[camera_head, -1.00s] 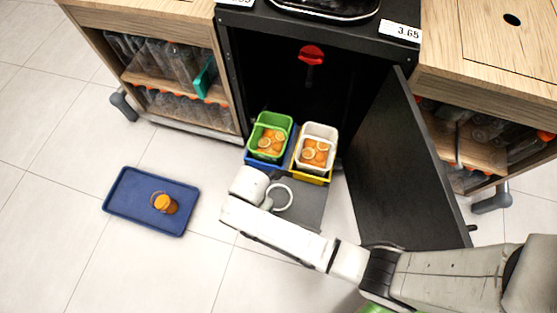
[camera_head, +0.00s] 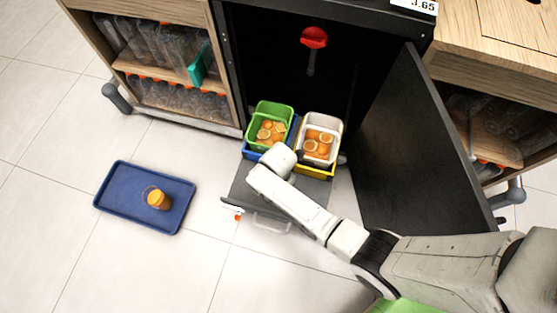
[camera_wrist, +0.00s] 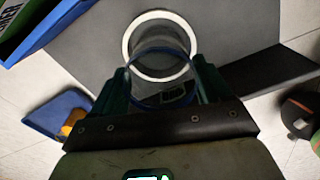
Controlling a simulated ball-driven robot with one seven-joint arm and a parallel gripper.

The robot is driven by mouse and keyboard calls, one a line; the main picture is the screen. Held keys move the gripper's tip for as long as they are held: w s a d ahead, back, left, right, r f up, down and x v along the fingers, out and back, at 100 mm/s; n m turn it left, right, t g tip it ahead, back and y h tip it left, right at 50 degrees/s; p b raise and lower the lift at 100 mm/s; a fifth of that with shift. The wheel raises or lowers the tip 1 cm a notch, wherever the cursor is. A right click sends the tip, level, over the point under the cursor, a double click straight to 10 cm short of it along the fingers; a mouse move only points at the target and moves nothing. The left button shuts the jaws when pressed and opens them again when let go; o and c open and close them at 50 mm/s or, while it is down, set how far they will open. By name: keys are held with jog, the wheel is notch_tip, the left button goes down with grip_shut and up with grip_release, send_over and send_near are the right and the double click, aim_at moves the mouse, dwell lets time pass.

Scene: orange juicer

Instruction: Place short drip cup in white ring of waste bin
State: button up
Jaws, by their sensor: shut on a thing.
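My gripper (camera_wrist: 162,82) is shut on a clear cup (camera_wrist: 160,92) with a blue band, taken to be the short drip cup, between its dark green fingers in the wrist view. The white ring (camera_wrist: 160,14) lies on the grey panel (camera_wrist: 95,65) just beyond the cup. The cup overlaps the ring's near half in that view. I cannot tell whether it touches the ring or sits inside it. In the head view my arm hides the ring, cup and fingers; the grey pull-out panel (camera_head: 238,192) shows beside the arm.
A green bin (camera_head: 258,132) and a white bin (camera_head: 319,128), both holding oranges, stand behind the panel. An open black door (camera_head: 415,150) stands to the right. A blue tray (camera_head: 122,190) with a cup of orange juice (camera_head: 158,199) lies on the clear floor at left.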

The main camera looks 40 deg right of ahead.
jog(key=shift+f, duration=0.3)
jog(key=o, duration=1)
jog(key=shift+r, duration=0.1)
notch_tip(320, 180, up, 12)
jog(key=p, duration=0.6)
jog(key=s+d+r+m, duration=0.4)
jog(key=s+r+m, duration=0.3)
jog(key=m, duration=0.4)
jog(key=s+d+r+m+t, duration=0.1)
jog(key=s+d+r+m, duration=0.2)
jog(key=s+r+m, duration=0.5)
jog(key=s+m, duration=0.1)
jog(key=m, duration=0.2)
jog(key=shift+s+d+r, duration=0.2)
jog(key=shift+s+d, duration=0.05)
jog(key=shift+d, duration=0.15)
